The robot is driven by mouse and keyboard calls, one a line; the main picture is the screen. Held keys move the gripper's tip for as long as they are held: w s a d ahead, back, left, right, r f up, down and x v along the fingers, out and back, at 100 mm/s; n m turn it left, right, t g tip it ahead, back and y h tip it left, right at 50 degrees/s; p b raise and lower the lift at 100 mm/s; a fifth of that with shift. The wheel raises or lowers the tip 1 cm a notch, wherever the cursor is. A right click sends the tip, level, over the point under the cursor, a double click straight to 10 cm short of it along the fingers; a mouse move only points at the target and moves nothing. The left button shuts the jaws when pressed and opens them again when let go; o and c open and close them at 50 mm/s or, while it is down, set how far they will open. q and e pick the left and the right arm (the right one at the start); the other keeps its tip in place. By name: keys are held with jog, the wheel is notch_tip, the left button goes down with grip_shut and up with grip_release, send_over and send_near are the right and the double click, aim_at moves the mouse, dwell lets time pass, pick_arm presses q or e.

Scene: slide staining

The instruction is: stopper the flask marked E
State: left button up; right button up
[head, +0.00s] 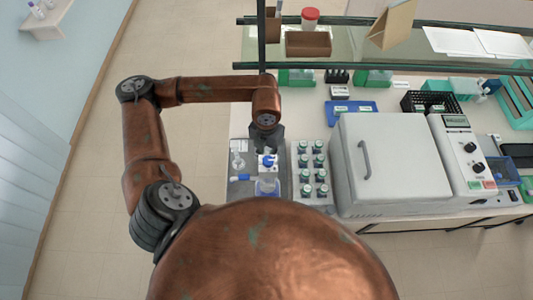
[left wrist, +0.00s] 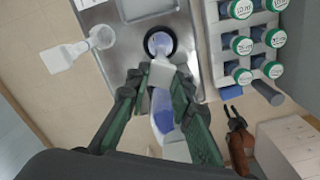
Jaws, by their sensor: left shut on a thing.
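My left gripper (head: 267,148) reaches down over the grey tray (head: 233,192). In the left wrist view its green fingers (left wrist: 155,88) are shut on a small white piece (left wrist: 162,73); I cannot tell if this is part of a stopper. Just beyond it a blue-filled round glass (left wrist: 160,43) sits in a black ring. Another glass with blue liquid (head: 267,186) stands at the tray's near end. A clear flask (head: 238,160) is on the left of the tray. A blue piece (head: 240,177) lies below it. No letter E is readable. My right gripper (left wrist: 234,117) is small in the wrist view.
A rack of green-capped vials (head: 312,170) stands right beside the tray. A large white oven (head: 385,165) is farther right. A shelf rail (head: 380,66) and its post cross behind my left arm. Floor (head: 190,130) is open on the left.

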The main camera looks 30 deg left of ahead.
dwell(0.4)
pick_arm(q)
jog(key=o, duration=0.8)
jog(key=shift+o, duration=0.2)
jog(key=o, duration=0.4)
jog(key=shift+r, duration=0.1)
jog(key=shift+r+p, duration=1.1)
jog(key=shift+r, duration=1.8)
jog(key=shift+c, duration=0.4)
